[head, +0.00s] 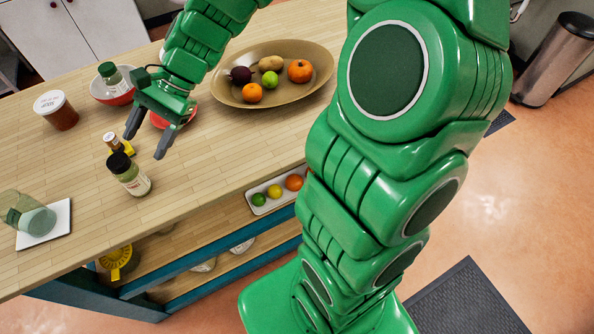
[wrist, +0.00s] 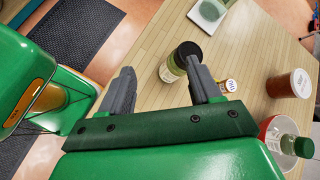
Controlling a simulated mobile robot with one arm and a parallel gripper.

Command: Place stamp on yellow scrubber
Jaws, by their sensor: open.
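My gripper (head: 148,134) is open and empty above the wooden counter, its fingers pointing down and forward. A small brown-and-white upright piece, apparently the stamp (head: 111,139), is left of the fingertips. The yellow scrubber (head: 127,150), with dark parts, is right at its base; I cannot tell whether the stamp rests on it or stands against it. In the wrist view the fingers (wrist: 164,78) are spread wide, and the stamp's round labelled top (wrist: 230,85) shows just beyond the right finger, which hides part of that area.
A dark-lidded jar (head: 130,177) stands close in front of the scrubber. A brown jar (head: 57,111), a red bowl (head: 121,98) holding a bottle, and a large fruit bowl (head: 228,95) are farther back. Bare counter lies right of the jar.

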